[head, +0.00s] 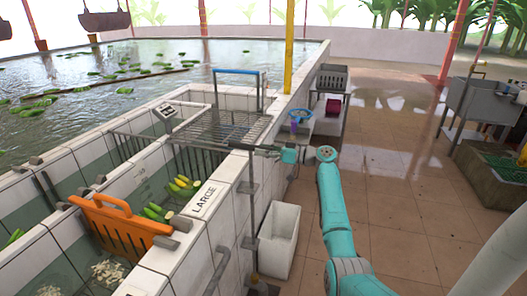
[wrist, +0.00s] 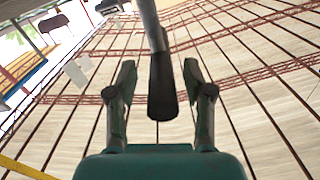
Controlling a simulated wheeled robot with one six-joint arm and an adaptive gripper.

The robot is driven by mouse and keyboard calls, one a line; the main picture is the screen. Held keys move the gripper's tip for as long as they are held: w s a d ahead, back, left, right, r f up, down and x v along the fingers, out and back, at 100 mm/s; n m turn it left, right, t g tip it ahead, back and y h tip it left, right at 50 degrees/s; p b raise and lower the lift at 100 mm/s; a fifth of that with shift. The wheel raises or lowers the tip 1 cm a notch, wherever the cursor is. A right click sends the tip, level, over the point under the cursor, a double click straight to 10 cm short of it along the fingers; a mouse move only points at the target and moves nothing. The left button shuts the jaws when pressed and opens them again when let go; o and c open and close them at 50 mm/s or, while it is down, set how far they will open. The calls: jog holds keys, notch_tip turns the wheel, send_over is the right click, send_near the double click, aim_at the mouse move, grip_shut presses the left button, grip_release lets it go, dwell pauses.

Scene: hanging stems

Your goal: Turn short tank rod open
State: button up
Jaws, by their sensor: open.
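A grey rod with a dark, rounded grip (wrist: 162,90) comes down from the top of the wrist view. Its grip end lies between the two fingers of my gripper (wrist: 160,70), with a visible gap on each side. In the head view, my gripper (head: 277,150) is small, at the tank's right edge beside the end of a dark, roughly level rod (head: 256,147). That rod meets an upright grey post (head: 252,195) at the tank wall. My gripper is open. The head view is too small to show the finger gap.
A white tiled tank wall (head: 205,225) marked LARGE runs along the left. An orange slatted gate (head: 125,225) and a metal grate (head: 225,125) sit on the tank. A white bin (head: 279,240) stands below my gripper. The tiled floor (head: 410,210) at right is clear.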

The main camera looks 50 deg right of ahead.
jog(key=v, duration=1.2)
jog(key=shift+w, duration=0.1)
